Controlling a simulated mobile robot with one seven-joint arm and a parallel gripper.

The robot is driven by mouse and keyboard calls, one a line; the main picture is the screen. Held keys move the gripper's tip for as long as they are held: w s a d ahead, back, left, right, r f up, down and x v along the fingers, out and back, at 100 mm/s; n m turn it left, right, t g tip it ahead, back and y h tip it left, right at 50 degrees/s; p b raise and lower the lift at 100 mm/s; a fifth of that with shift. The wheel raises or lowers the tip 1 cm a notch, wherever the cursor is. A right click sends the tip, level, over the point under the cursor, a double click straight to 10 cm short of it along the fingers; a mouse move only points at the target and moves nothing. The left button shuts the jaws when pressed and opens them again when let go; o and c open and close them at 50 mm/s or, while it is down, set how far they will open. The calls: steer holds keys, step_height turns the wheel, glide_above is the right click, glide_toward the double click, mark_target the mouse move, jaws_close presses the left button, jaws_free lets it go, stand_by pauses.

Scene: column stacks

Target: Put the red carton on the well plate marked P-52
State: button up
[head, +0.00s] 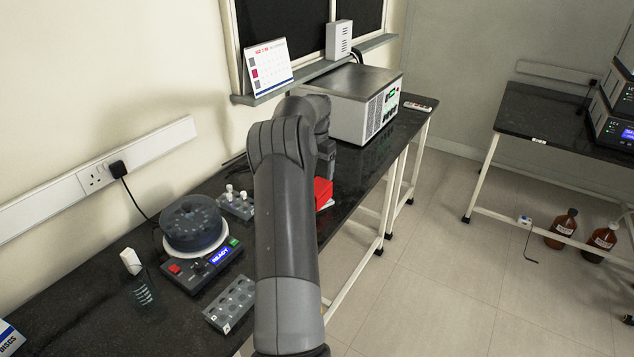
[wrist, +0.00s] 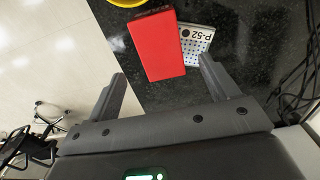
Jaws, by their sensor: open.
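The red carton (wrist: 156,46) lies on the black bench in the wrist view, just beyond my fingertips. The white well plate marked P-52 (wrist: 194,46) shows along the carton's right side. Its left part is hidden by the carton, and I cannot tell whether the carton rests on it or only stands beside it. My gripper (wrist: 162,67) is open, with its fingers on either side of the carton's near end and nothing held. In the head view the red carton (head: 322,191) is partly hidden behind my arm, near the bench's front edge, with a white edge below it.
A grey-white instrument (head: 362,105) stands further along the bench. A round device with a READY display (head: 193,228), a vial rack (head: 238,203) and a grey block with wells (head: 231,302) stand left of my arm. Cables (wrist: 298,75) lie right in the wrist view.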

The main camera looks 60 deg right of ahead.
mark_target(317, 186)
steer(key=shift+r, duration=2.05)
steer(key=w+a+r+n+t, duration=0.1)
steer(key=w+a+r+n, duration=0.15)
steer(key=a+r, duration=0.6)
steer(key=w+a+r+n+t, duration=0.1)
steer(key=a+r+n, duration=0.2)
steer(key=a, duration=1.1)
steer(key=w+a+r+n+t, duration=0.15)
steer(key=a+r, duration=0.35)
steer(key=a, duration=0.6)
steer(key=s+a+r+n, duration=0.1)
steer(key=s+a+n, duration=0.25)
steer(key=a, duration=0.55)
steer(key=s+a+n, duration=0.3)
steer(key=s+a, duration=0.1)
steer(key=a, duration=0.6)
steer(key=s+a+f+n+t, duration=0.2)
steer(key=s+a+f+n, duration=0.2)
steer(key=s+a, duration=0.5)
steer(key=shift+s+a+f, duration=0.3)
steer(key=shift+s+f, duration=0.45)
steer(key=shift+s, duration=0.05)
